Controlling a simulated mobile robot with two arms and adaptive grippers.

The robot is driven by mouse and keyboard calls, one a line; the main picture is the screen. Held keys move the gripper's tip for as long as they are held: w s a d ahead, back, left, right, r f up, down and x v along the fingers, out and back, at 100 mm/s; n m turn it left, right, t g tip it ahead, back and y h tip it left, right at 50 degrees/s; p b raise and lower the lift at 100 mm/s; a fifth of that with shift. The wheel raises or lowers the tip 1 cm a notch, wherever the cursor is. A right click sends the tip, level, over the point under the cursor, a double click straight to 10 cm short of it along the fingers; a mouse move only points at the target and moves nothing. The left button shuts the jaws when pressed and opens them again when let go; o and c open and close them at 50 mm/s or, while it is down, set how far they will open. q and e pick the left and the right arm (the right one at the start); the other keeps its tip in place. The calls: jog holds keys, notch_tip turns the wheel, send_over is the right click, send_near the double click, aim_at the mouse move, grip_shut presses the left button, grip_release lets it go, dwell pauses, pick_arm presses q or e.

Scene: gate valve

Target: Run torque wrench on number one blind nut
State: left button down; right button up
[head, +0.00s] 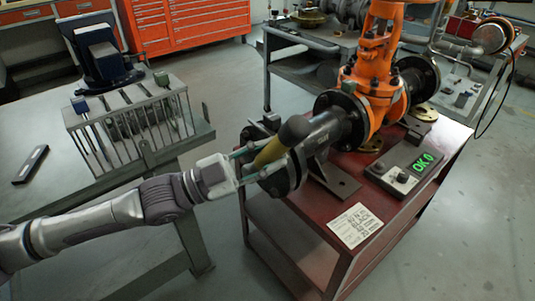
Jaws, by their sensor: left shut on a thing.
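My left gripper (263,160) is shut on the torque wrench (292,132), a tool with a dull yellow body, held at a slant in front of the blind flange. The blind flange (282,181) is dark and round, at the near left end of the pipe on the red cart. The orange gate valve (375,75) stands upright behind it. The gripper and tool cover much of the flange face, so I cannot tell the number one nut apart or whether the tool touches it. My right gripper is not in view.
A counter box (405,168) on the red cart (312,222) shows green "OK 0", beside a printed card (354,226). Open floor lies right of the cart.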

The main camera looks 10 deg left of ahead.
pick_arm(q)
jog(key=shift+w+d+r, duration=0.2)
jog(key=shift+w, duration=0.05)
jog(key=shift+w+d, duration=0.85)
jog(key=shift+w, duration=0.15)
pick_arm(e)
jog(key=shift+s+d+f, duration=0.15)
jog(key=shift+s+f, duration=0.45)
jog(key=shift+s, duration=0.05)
pick_arm(q)
jog(key=shift+p, duration=0.3)
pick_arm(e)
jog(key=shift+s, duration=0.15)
pick_arm(q)
jog(key=shift+w, duration=0.1)
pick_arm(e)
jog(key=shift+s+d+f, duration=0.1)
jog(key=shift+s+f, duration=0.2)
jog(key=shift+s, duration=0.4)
pick_arm(q)
jog(key=shift+w+d+p, duration=0.1)
jog(key=shift+d+p, duration=0.05)
jog(key=shift+p, duration=0.15)
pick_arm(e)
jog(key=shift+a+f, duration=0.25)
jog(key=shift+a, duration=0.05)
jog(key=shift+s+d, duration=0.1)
